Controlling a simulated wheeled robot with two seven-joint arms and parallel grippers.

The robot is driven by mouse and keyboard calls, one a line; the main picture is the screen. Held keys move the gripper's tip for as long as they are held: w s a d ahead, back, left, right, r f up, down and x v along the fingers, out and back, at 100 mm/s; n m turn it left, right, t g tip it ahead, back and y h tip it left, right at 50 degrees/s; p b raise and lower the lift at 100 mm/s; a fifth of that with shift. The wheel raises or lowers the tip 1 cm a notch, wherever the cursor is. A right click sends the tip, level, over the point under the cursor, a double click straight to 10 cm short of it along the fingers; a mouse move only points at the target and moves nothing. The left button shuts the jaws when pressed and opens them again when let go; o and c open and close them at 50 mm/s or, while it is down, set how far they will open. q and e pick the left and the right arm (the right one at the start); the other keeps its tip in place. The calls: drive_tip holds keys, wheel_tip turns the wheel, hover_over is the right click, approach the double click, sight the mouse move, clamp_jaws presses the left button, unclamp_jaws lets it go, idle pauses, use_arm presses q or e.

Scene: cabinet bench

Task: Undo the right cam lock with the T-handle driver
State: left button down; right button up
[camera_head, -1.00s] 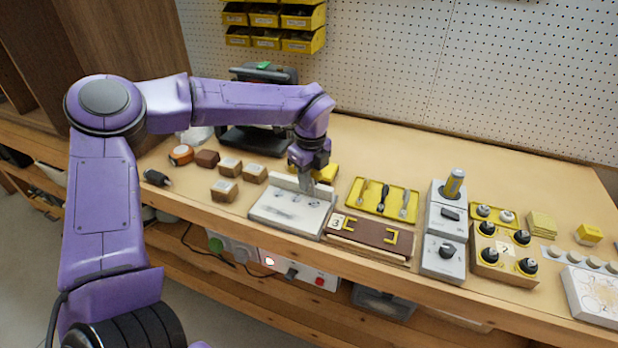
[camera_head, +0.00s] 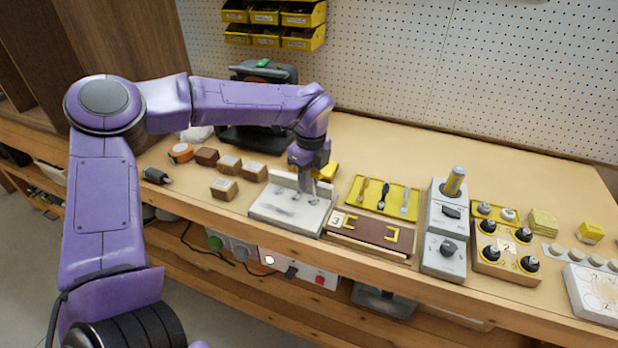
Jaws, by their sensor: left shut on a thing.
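A pale grey cam lock panel (camera_head: 283,214) lies on the bench near its front edge, with a raised back wall. Small dark marks show on its top, too small to read as separate locks. My left gripper (camera_head: 303,190) points down over the panel's right part. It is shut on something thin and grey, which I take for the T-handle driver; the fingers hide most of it. I cannot tell whether its tip touches a lock. My right gripper is not in view.
Several brown blocks (camera_head: 224,189) stand left of the panel. A yellow tray (camera_head: 382,197) with tools and a brown board (camera_head: 369,233) lie to its right. A grey switch box (camera_head: 444,238) stands further right. Free bench shows behind the trays.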

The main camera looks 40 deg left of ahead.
use_arm(q)
drive_tip(key=shift+s+f+n+b, duration=0.1)
drive_tip(key=shift+s+n+b, duration=0.05)
drive_tip(key=shift+n+b, duration=0.8)
drive_tip(key=shift+s+f+n+b, duration=0.1)
drive_tip(key=shift+n+b, duration=0.8)
drive_tip(key=shift+n, duration=0.05)
drive_tip(key=shift+r+n+b, duration=0.15)
drive_tip(key=shift+n+b, duration=0.15)
drive_tip(key=shift+n, duration=0.1)
drive_tip(key=shift+r, duration=0.1)
drive_tip(key=shift+s, duration=0.1)
drive_tip(key=shift+f+n+b, duration=0.25)
drive_tip(key=shift+n+b, duration=0.25)
drive_tip(key=shift+b, duration=0.3)
drive_tip(key=n+b, duration=0.1)
drive_tip(key=b, duration=0.1)
drive_tip(key=n+b, duration=0.2)
drive_tip(key=shift+s+d, duration=0.15)
drive_tip(key=shift+s, duration=0.1)
drive_tip(key=shift+r+n, duration=0.2)
drive_tip(key=shift+n, duration=0.2)
